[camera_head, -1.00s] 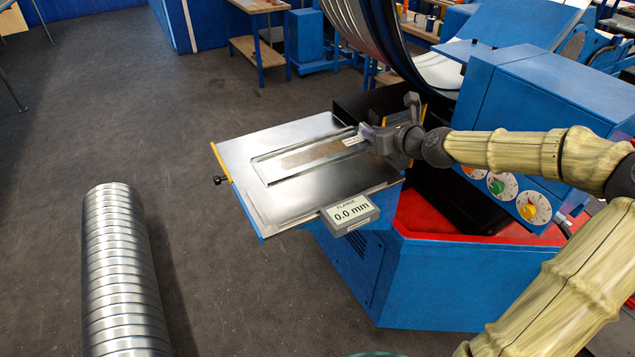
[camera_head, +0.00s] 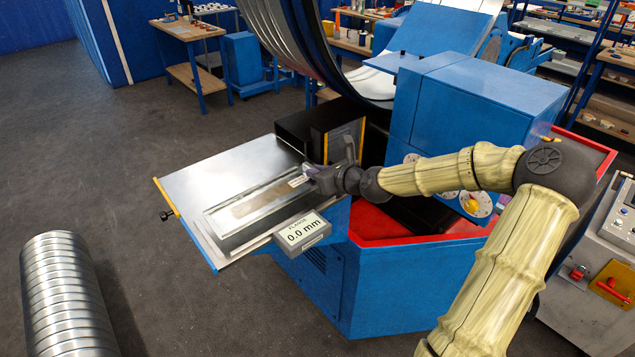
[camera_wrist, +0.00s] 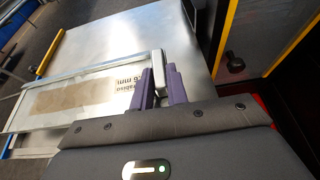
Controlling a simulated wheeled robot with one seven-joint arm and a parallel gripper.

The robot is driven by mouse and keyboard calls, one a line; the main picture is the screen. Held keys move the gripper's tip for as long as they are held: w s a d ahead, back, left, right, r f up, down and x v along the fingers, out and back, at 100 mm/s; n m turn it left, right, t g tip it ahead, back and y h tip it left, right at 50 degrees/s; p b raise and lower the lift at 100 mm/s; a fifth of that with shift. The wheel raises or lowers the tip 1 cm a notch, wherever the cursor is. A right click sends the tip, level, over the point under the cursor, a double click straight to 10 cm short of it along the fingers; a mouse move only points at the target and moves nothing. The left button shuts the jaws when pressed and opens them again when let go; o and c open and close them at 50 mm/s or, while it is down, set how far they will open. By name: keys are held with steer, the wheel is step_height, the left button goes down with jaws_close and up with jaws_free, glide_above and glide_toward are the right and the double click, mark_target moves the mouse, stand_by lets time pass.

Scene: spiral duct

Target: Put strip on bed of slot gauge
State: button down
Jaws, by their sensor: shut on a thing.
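The strip (camera_head: 255,200) is a long, shiny metal piece with raised edges, a brown patch and a white label at its right end. It lies along the slot gauge, which carries a display (camera_head: 302,232) reading 0.0 mm, and hides most of the gauge's bed. I cannot tell whether it touches the bed or hovers just above it. My gripper (camera_head: 318,174) is shut at the strip's right end. In the wrist view, the purple fingers (camera_wrist: 160,88) close around a light grey piece beside the label, and the strip (camera_wrist: 75,98) extends left.
The gauge stands on a shiny metal table (camera_head: 215,175) with a yellow-edged left end. A black box (camera_head: 305,130) is at its back right, close to my gripper. The blue machine (camera_head: 480,105) stands to the right. A spiral duct (camera_head: 65,295) lies on the floor at left.

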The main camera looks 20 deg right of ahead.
step_height(320, 180, down, 3)
steer(key=shift+f, duration=0.2)
steer(key=c, duration=1.4)
jaws_free()
steer(key=shift+s, duration=0.1)
steer(key=shift+v, duration=5.95)
